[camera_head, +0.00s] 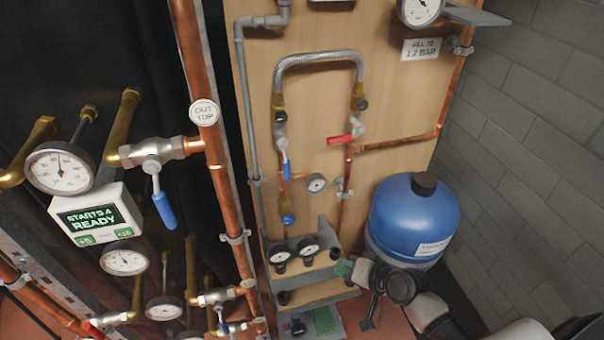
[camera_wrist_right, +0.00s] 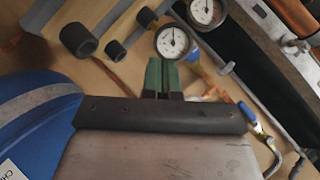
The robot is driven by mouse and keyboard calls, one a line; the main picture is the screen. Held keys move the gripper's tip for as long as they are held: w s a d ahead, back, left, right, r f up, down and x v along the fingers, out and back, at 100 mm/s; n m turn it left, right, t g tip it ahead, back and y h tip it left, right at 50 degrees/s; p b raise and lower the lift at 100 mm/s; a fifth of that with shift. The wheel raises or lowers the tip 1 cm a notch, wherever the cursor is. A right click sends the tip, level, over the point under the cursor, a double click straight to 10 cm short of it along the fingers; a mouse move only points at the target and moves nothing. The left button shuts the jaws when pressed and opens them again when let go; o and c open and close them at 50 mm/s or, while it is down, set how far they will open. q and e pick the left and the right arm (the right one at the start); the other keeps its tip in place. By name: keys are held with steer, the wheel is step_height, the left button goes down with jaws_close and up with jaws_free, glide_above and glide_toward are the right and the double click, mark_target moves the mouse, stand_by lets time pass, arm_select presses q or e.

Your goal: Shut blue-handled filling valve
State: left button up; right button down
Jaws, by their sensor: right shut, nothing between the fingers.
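On the wooden panel, the blue-handled valve (camera_head: 286,168) sits below the left end of the braided hose. Its blue lever hangs down, roughly in line with the vertical copper pipe. A red-handled valve (camera_head: 340,139) sits below the hose's right end, its lever pointing left. My right gripper (camera_head: 343,268) is low in front of the panel, below and right of the blue lever and apart from it. Its green fingers (camera_wrist_right: 162,76) are shut and empty in the wrist view. A blue lever (camera_wrist_right: 250,118) shows right of them there; I cannot tell which valve it belongs to. My left gripper is out of view.
A blue tank (camera_head: 412,220) stands right of the panel, close behind my right arm. A grey shelf with gauges (camera_head: 308,252) juts out below the valves. Another blue-handled valve (camera_head: 163,208) is on the left copper pipe. Open space lies before the panel.

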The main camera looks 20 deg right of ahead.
mark_target(285, 160)
steer(key=w+d+r+m+t+y, duration=0.1)
steer(key=w+d+r+m+t, duration=0.1)
steer(key=r, duration=0.7)
steer(key=w+d+r+m+t+y, duration=0.1)
steer(key=w+r+m+t+y, duration=0.1)
steer(key=r, duration=0.7)
steer(key=shift+w+d+r+m+t, duration=0.15)
steer(key=shift+w+d+m+t, duration=0.25)
steer(key=shift+w+m+t, duration=0.5)
steer(key=shift+w, duration=0.15)
steer(key=s+a+p+x, duration=0.1)
steer(key=p+x, duration=0.4)
steer(key=x, duration=0.7)
steer(key=shift+a, duration=1.05)
